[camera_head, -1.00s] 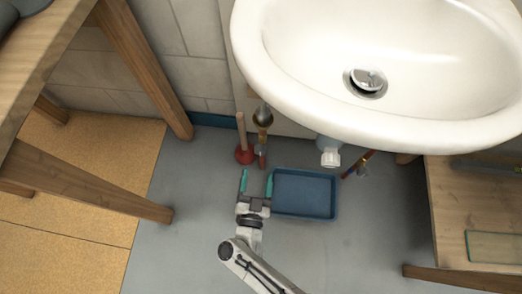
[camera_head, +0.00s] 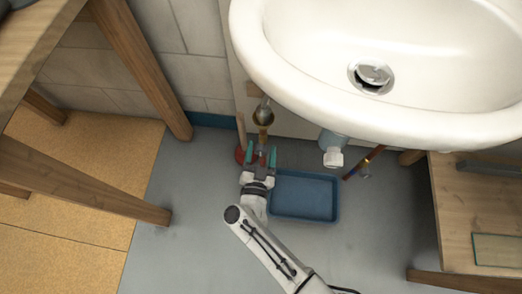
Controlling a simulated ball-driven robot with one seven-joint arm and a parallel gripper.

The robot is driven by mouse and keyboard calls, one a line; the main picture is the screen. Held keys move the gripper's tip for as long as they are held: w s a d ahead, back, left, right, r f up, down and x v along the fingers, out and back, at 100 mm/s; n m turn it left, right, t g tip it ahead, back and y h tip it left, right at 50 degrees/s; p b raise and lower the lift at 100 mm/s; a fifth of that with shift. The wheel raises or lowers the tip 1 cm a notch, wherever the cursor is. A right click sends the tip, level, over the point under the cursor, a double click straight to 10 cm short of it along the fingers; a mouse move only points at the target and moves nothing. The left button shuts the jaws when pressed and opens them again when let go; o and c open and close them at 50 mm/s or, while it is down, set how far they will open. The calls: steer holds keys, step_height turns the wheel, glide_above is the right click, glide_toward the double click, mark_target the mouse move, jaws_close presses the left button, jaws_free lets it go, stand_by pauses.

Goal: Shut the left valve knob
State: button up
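The left valve sits under the left side of the sink, on a brass fitting (camera_head: 263,117) with a pipe below it. Its red handle (camera_head: 262,150) shows only partly, between my gripper's fingers. My gripper (camera_head: 261,158) has its two green-tipped fingers apart, one on each side of the handle as seen from above. I cannot tell whether either finger touches it. On the right, another pipe with a red and blue part (camera_head: 364,164) shows below the sink.
The white sink (camera_head: 300,75) overhangs the valve area. A red plunger (camera_head: 240,152) stands close to the left of my gripper. A blue tray (camera_head: 305,196) lies on the floor just right. A wooden table leg (camera_head: 150,70) is at left, a wooden bench (camera_head: 470,205) at right.

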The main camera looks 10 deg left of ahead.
steer(key=c, duration=0.9)
steer(key=shift+m, duration=0.3)
steer(key=m+b, duration=0.1)
steer(key=m, duration=0.2)
steer(key=shift+m, duration=0.3)
steer(key=m+b, duration=0.2)
steer(key=m, duration=0.2)
steer(key=shift+d+f, duration=0.1)
steer(key=m+b, duration=0.1)
steer(key=m, duration=0.4)
steer(key=shift+f+b, duration=0.1)
steer(key=shift+b, duration=0.2)
steer(key=m+b, duration=0.1)
steer(key=m, duration=0.3)
steer(key=shift+d+m+b, duration=0.1)
steer(key=shift+m+b, duration=0.25)
steer(key=shift+m, duration=0.05)
